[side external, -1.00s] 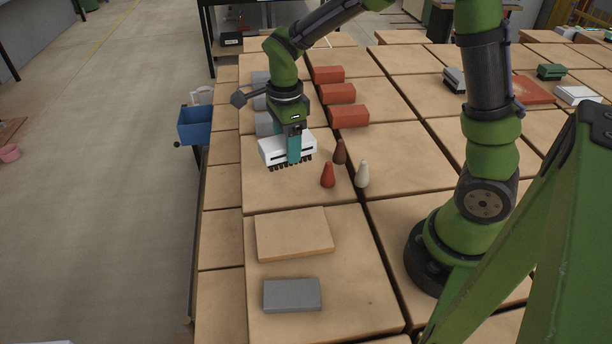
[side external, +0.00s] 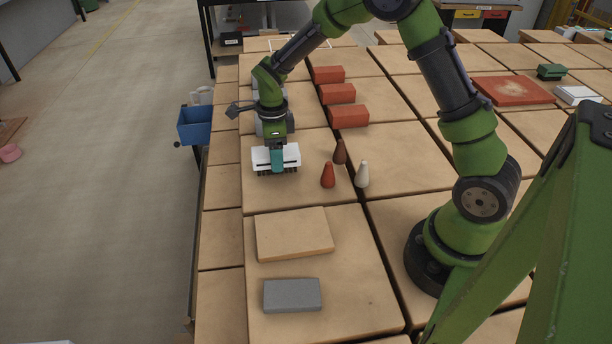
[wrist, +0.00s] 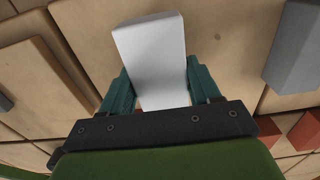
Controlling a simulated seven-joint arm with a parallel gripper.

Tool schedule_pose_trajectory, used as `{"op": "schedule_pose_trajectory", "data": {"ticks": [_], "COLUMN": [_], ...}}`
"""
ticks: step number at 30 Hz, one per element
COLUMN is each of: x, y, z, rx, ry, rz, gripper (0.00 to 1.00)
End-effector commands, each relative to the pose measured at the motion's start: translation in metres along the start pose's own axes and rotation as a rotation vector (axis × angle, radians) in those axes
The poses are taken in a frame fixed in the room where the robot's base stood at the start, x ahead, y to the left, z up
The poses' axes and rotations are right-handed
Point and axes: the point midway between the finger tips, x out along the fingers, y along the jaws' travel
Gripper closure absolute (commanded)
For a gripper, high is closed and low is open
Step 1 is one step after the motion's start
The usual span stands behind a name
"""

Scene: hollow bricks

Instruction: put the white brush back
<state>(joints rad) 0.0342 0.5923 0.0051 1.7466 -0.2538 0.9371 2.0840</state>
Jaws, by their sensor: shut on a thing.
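The white brush (side external: 262,158) is a white block with dark bristles underneath. In the side external view it is at the left of the worktop, left of the small cones. My gripper (side external: 277,160) is shut on it and points down. In the wrist view the white brush (wrist: 155,50) sits between the teal fingers of my gripper (wrist: 163,88). Its bristles are hidden there. I cannot tell whether the bristles touch the worktop.
A red cone (side external: 328,175), a brown cone (side external: 340,152) and a cream cone (side external: 362,174) stand close to the right. Red bricks (side external: 348,116) and grey bricks lie behind. A tan slab (side external: 293,234) and a grey brick (side external: 292,295) lie in front. A blue bin (side external: 194,125) is beyond the left edge.

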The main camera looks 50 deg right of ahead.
Motion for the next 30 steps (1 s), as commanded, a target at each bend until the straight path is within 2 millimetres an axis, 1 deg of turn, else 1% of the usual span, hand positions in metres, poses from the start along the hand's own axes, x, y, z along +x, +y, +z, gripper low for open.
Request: {"op": "schedule_pose_trajectory", "data": {"ticks": [1, 3, 10, 14, 15, 19, 26, 30], "x": [0.0056, 0.0082, 0.0081, 0.0118, 0.0114, 0.0112, 0.0110, 0.0047], "y": [0.0000, -0.0001, -0.0001, 0.0001, 0.0001, 0.0001, 0.0001, -0.0002], "z": [-0.0004, 0.0000, 0.0004, 0.0004, 0.0003, 0.0003, 0.0004, 0.0006], "rx": [0.000, 0.000, -0.001, -0.001, -0.001, -0.001, -0.001, -0.001], "ry": [0.001, -0.001, -0.002, -0.001, -0.002, -0.002, -0.002, -0.002], "rz": [0.002, 0.000, -0.001, 0.000, 0.000, 0.000, 0.000, -0.002], "gripper": [0.67, 0.67, 0.67, 0.67, 0.32, 0.13, 0.13, 0.13]}}
